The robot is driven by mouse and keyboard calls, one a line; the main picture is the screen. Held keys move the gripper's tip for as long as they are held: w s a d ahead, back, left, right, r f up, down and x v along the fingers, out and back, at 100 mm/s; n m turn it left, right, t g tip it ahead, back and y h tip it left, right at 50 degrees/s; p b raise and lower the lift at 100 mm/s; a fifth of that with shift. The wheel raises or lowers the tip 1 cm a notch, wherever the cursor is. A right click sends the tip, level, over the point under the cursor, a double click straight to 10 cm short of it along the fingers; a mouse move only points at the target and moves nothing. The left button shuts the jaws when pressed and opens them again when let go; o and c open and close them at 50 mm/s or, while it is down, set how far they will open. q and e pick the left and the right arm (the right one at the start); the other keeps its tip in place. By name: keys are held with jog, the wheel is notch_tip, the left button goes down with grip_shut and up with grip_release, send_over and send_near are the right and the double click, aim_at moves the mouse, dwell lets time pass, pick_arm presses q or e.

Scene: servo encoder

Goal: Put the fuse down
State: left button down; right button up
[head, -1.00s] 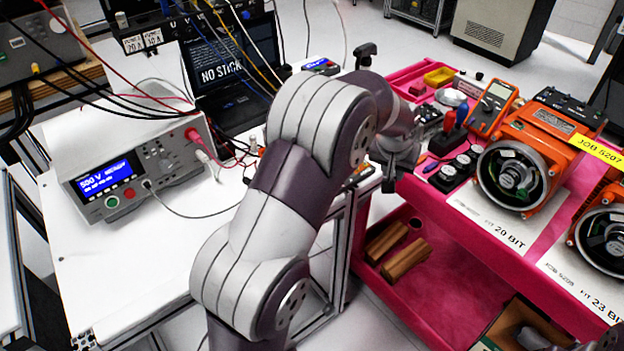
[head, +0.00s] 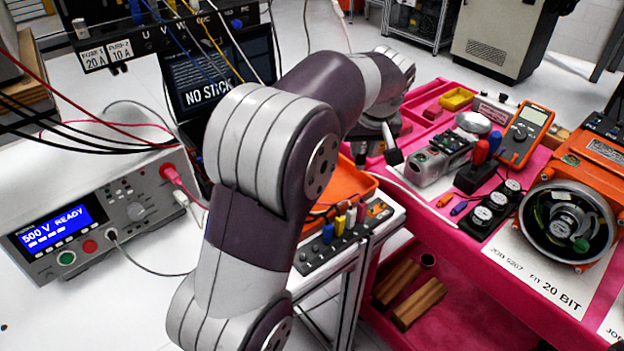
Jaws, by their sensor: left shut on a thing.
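My left arm comes up from the bottom centre, and its gripper (head: 378,152) points down near the pink cart's left edge. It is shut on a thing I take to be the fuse. The wrist hides most of the jaws, and the fuse cannot be made out. The gripper is between the orange tray (head: 350,184) on the white bench and the grey device (head: 436,160) on the cart. Whether it touches anything below cannot be told. Fuse labels (head: 107,55) for 20 A and 10 A are on the rack at upper left. My right gripper is not in view.
A tester reading 500 V READY (head: 95,225) stands on the white bench (head: 140,310). Cables hang at left.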

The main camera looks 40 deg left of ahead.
pick_arm(q)
jog(key=s+a+f, duration=0.2)
jog(key=a+f, duration=0.1)
jog(key=s+a+f+b, duration=0.1)
jog(key=s+a+f, duration=0.1)
jog(key=a+f, duration=0.1)
jog(key=s+a+f+b, duration=0.1)
jog(key=s+a+f, duration=0.1)
jog(key=a+f, duration=0.1)
jog(key=shift+a+f, duration=0.3)
jog(key=shift+f, duration=0.5)
jog(key=shift+f+b, duration=0.2)
jog(key=shift+b, duration=0.15)
jog(key=c, duration=1)
grip_release()
jog(key=shift+r, duration=0.25)
jog(key=p+v, duration=0.2)
jog(key=v, duration=1)
